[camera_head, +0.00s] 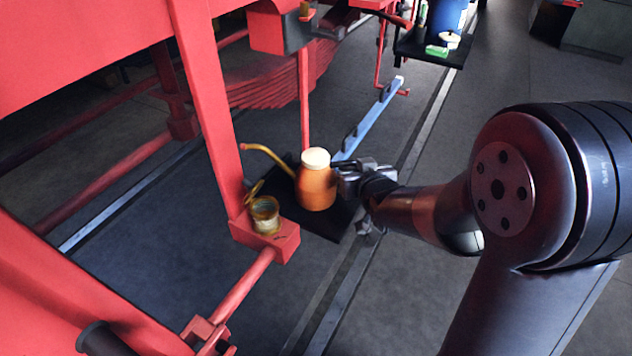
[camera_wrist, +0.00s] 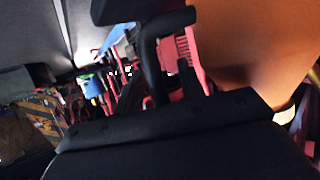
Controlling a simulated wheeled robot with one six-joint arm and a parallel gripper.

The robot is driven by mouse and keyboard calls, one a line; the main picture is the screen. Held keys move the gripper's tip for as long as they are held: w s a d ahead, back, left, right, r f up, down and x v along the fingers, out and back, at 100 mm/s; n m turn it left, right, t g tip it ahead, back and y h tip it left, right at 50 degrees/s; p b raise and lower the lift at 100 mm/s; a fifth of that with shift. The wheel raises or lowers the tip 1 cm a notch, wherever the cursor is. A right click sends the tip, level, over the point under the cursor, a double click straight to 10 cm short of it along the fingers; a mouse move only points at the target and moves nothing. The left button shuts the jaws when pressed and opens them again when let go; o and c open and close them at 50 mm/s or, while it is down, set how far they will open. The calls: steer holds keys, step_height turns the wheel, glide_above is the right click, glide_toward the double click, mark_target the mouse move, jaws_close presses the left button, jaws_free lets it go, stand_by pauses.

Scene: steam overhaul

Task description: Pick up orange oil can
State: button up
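The orange oil can (camera_head: 316,188) stands upright on a dark flat tray or shelf (camera_head: 334,226), with a cream cap on top and a long yellow-orange spout reaching left. My gripper (camera_head: 348,180) is right at the can's right side, and I cannot tell whether it touches. In the wrist view the can's orange body (camera_wrist: 262,40) fills the upper right, close to the dark gripper parts (camera_wrist: 165,60). Any handle on the can's right side is hidden by the gripper. The frames do not show whether the fingers are open or shut.
Red uprights and beams (camera_head: 207,110) rise close behind and left. A blue bar (camera_head: 368,118) lies behind. A black shelf (camera_head: 430,52) holds a blue container.

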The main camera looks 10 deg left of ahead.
jaws_close()
steer(key=shift+r, duration=0.1)
stand_by(0.4)
steer(key=shift+r, duration=0.75)
steer(key=s+d+r+p, duration=0.1)
steer(key=s+d, duration=0.2)
steer(key=d, duration=0.5)
steer(key=s+d+p, duration=0.2)
steer(key=s+d, duration=0.1)
steer(key=d, duration=0.6)
steer(key=shift+r+p, duration=0.3)
steer(key=shift+r, duration=0.1)
